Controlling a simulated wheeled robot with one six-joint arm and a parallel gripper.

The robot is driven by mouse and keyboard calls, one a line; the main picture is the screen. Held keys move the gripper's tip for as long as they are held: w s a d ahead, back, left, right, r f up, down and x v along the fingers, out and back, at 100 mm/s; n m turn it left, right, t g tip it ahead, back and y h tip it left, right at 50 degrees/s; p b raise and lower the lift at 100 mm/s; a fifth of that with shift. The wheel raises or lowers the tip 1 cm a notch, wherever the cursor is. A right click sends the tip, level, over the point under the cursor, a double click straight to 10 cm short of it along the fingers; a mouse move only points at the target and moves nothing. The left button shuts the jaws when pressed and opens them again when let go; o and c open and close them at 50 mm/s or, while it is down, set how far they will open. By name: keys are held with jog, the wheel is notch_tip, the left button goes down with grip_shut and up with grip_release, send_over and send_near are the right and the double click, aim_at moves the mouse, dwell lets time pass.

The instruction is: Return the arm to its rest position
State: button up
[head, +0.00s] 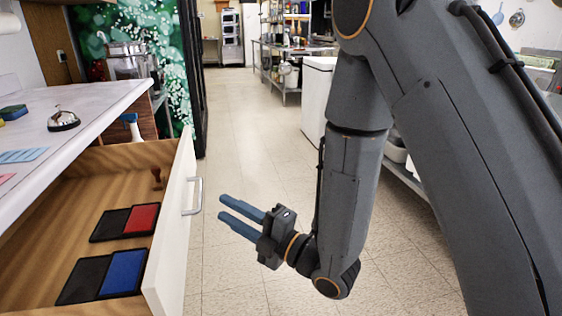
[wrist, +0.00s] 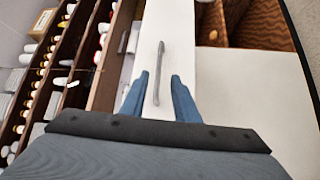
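My gripper (head: 241,217) has two blue fingers and is in the middle of the head view, to the right of the open drawer's front. In the head view its fingers point left toward the drawer, with floor visible around them. In the wrist view my gripper (wrist: 160,95) has its fingers spread apart with nothing held between them. The drawer's handle (wrist: 160,70) shows beyond and between the fingers; I see no contact with it. My arm bends down from the upper right of the head view.
The open drawer (head: 171,230) with its handle (head: 195,196) holds a red-and-black pad (head: 142,218) and a blue-and-black pad (head: 122,272). A bell (head: 63,120) and a sponge (head: 13,112) sit on the counter (head: 95,97). Floor is clear behind my gripper.

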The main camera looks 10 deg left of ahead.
jog(key=w+d+f+m+h, duration=0.1)
jog(key=w+d+m+h, duration=0.2)
jog(key=d+m+h, duration=0.6)
jog(key=w+d+f+m+h, duration=0.1)
jog(key=w+d+m+h, duration=0.4)
jog(key=d, duration=0.5)
jog(key=s+d+r+m+g+h, duration=0.2)
jog(key=s+d+m+g, duration=0.35)
jog(key=s, duration=0.55)
jog(key=s+d+r+m+g+h, duration=0.1)
jog(key=s+d+r+m+g, duration=0.15)
jog(key=s+d+m, duration=0.65)
jog(key=s+d+r+m+p, duration=0.1)
jog(key=d+r+p, duration=0.4)
jog(key=p, duration=1.1)
notch_tip(320, 180, up, 4)
jog(key=shift+s+d+f+h, duration=0.2)
jog(key=shift+s+d+h, duration=0.2)
jog(key=shift+s, duration=0.15)
jog(key=shift+a, duration=0.15)
